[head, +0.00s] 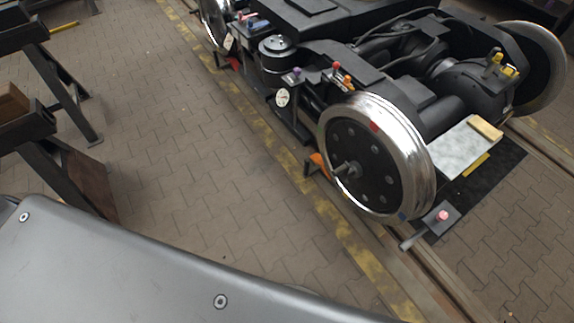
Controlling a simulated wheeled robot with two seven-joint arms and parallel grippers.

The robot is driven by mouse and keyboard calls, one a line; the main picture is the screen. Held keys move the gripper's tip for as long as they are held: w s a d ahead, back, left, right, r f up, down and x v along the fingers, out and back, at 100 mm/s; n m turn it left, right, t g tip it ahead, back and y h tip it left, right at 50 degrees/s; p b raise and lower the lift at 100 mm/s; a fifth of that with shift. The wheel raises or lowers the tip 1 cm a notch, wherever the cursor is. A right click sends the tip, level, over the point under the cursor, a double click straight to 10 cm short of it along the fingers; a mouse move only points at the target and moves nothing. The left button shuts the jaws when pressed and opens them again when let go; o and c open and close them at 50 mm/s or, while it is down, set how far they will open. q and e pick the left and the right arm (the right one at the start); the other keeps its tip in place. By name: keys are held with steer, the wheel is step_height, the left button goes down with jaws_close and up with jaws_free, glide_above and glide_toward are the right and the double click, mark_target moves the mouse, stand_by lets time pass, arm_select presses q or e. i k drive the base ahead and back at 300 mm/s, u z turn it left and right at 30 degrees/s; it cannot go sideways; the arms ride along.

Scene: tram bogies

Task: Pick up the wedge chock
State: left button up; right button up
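No gripper of mine shows in the head view. An orange piece (320,165), possibly the wedge chock, sits low against the left side of the near wheel (365,160), partly hidden by a dark bracket. A smaller red piece (233,63) lies low near the far wheel (213,20). I cannot tell for certain which one is the wedge chock.
The black bogie (400,85) stands on rails (430,275). A pale plate (462,147) bears a wooden block (486,128). A grey box with a red button (441,216) is near the rail. Dark trestles (60,85) stand at left. The paved floor (190,160) between is clear.

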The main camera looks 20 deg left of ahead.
mark_target(317, 158)
steer(key=u, duration=1.9)
steer(key=i, duration=2.9)
steer(key=z, duration=3.35)
